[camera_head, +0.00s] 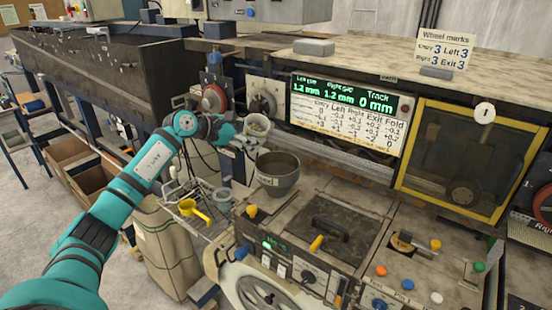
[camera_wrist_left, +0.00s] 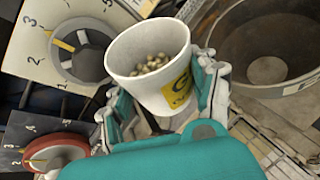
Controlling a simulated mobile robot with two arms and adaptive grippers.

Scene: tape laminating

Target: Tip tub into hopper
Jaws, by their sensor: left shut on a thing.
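A small white tub (camera_head: 257,122) with a yellow label is held by my left gripper (camera_head: 249,141), up and to the left of the hopper. In the left wrist view the tub (camera_wrist_left: 133,88) sits between the two fingers of the gripper (camera_wrist_left: 163,98). Brass-coloured pellets (camera_wrist_left: 152,64) lie inside it, and it is close to upright. My right gripper is out of view.
Dial plates (camera_wrist_left: 75,50) and a red knob (camera_head: 214,99) are close behind the left gripper. A yellow scoop (camera_head: 195,210) lies on a side shelf below. A control panel (camera_head: 318,235) lies right of the hopper, under a lit display (camera_head: 345,100).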

